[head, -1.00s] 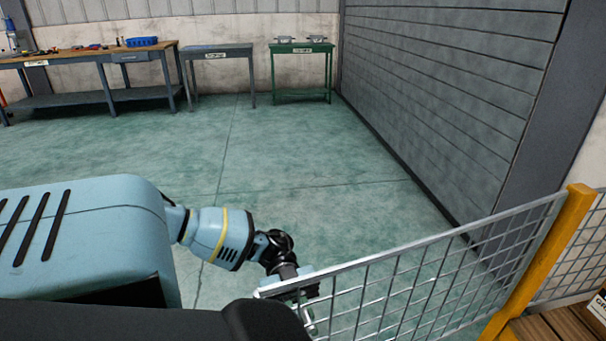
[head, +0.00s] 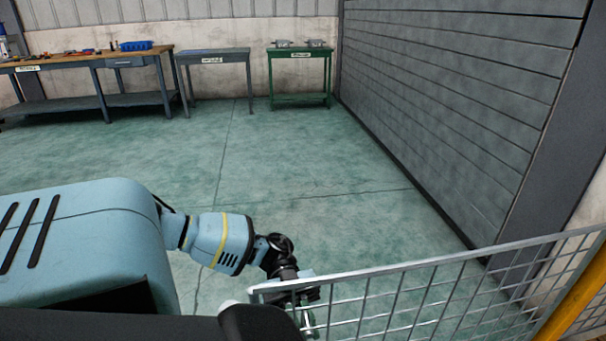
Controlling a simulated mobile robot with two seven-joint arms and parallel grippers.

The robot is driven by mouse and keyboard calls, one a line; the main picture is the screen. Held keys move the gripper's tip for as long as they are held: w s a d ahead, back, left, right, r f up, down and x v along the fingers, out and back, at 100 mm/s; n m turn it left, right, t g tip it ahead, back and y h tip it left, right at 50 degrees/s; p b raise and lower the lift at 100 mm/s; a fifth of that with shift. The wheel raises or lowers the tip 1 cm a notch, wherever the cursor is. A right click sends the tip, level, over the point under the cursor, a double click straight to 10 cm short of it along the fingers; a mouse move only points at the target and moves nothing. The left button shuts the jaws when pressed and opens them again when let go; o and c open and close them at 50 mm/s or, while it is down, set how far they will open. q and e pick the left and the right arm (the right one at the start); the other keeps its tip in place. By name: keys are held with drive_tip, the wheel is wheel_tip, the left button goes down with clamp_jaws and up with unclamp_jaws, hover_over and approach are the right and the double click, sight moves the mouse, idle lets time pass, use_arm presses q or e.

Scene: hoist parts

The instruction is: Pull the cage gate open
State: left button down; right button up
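The cage gate (head: 425,290) is a grey wire-mesh panel with a pale metal top rail. It runs from the lower middle of the head view to the right, towards a yellow post (head: 578,298). My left gripper (head: 306,318) is low in the picture at the gate's free end, beside a short bright upright bar that looks like a handle. Mesh and rail partly cover the gripper, and its fingers are too small and hidden to show whether they are closed on the bar. My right gripper is out of view.
Open green floor (head: 270,190) lies beyond the gate. A grey slatted wall (head: 450,90) stands at the right. A wooden workbench (head: 85,62), a grey table (head: 212,54) and a green table (head: 298,55) stand along the back wall.

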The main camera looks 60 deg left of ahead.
use_arm(q)
drive_tip(key=shift+w+a, duration=0.1)
drive_tip(key=shift+a, duration=0.1)
idle(0.3)
drive_tip(key=c, duration=1.5)
unclamp_jaws()
drive_tip(key=shift+c, duration=0.2)
drive_tip(key=w+a+b, duration=0.1)
drive_tip(key=a, duration=0.6)
drive_tip(key=shift+a, duration=0.35)
